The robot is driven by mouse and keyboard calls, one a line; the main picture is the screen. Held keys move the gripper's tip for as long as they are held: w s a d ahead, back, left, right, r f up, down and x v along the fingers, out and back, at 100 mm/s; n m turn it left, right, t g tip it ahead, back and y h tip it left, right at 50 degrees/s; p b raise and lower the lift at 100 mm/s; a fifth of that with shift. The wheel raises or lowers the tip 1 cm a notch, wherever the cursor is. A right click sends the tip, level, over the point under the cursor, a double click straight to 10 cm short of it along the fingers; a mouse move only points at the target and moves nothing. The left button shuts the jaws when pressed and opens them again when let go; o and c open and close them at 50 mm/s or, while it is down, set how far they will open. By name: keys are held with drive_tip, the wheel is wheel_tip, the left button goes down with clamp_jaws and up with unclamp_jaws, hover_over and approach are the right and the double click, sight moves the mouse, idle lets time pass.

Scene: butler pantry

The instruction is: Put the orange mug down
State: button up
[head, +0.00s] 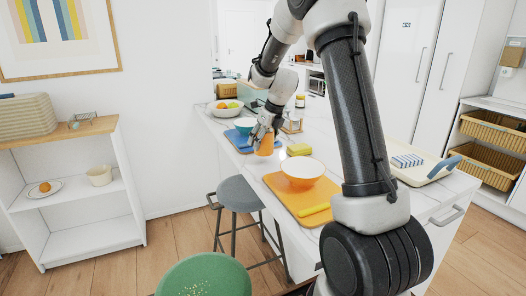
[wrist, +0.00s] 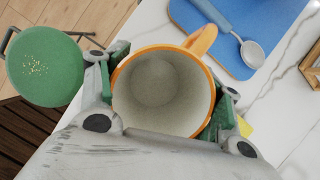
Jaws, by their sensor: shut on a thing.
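The orange mug (head: 266,148) is upright at the white counter, beside the blue board (head: 236,143). In the wrist view I look down into its pale, empty inside (wrist: 160,92); its orange handle (wrist: 203,38) points up and right. My gripper (head: 263,134) is shut on the mug, with green-padded fingers on either side of it. I cannot tell whether the mug's base touches the counter.
A blue-grey ladle (wrist: 232,32) lies on the blue board. A yellow sponge-like block (head: 299,149), a white bowl (head: 302,169) and an orange board (head: 288,195) stand nearer. Stools (head: 240,193) line the counter's left edge. Some bare counter (wrist: 285,75) shows right of the mug.

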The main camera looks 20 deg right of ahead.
sight(262, 149)
drive_tip(key=shift+f, duration=1.95)
drive_tip(key=o, duration=1.2)
drive_tip(key=shift+f, duration=0.15)
drive_tip(key=v, duration=1.1)
drive_tip(key=shift+s+r, duration=0.1)
drive_tip(key=shift+r, duration=0.35)
drive_tip(key=s+a+r+n, duration=0.2)
drive_tip(key=s+r+n, duration=0.2)
drive_tip(key=s+n, duration=0.35)
drive_tip(key=s+a+r+n, duration=0.1)
drive_tip(key=s+r+n, duration=0.3)
drive_tip(key=s+n, duration=0.9)
drive_tip(key=s, duration=0.1)
drive_tip(key=s+f+n+h, duration=0.1)
drive_tip(key=s+n, duration=0.4)
drive_tip(key=s, duration=0.2)
drive_tip(key=s+f+n, duration=0.1)
drive_tip(key=s+n, duration=0.5)
drive_tip(key=shift+s+a+f+h, duration=0.2)
drive_tip(key=shift+a+h, duration=0.15)
drive_tip(key=shift+h, duration=0.05)
